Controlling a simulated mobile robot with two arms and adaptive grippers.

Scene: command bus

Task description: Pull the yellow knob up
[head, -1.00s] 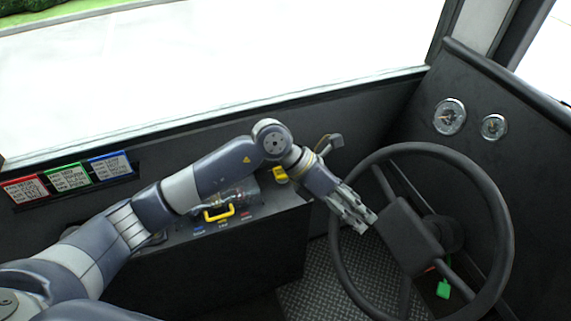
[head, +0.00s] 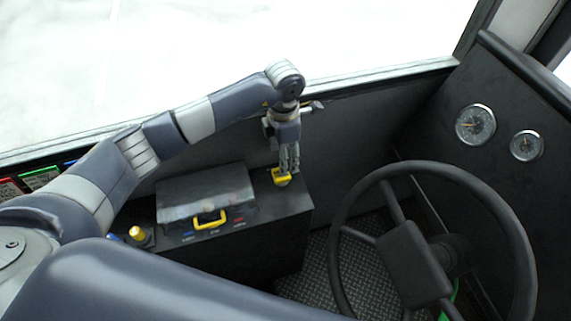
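A yellow piece (head: 281,178) sits on the right part of the dark console top. My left gripper (head: 286,164) points straight down over it, with its fingertips at or just above it; I cannot tell whether they touch, and the fingers partly hide its top. The fingers look close together, but their gap is unclear. A second, small round yellow knob (head: 137,233) stands upright on the console's left end, clear of the gripper. My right gripper is not in view.
A grey box-shaped lid (head: 205,190) with a yellow handle (head: 209,219) sits on the console (head: 270,222) between the yellow pieces. The steering wheel (head: 415,250) stands to the right. The window ledge runs behind. A large part of my arm fills the bottom.

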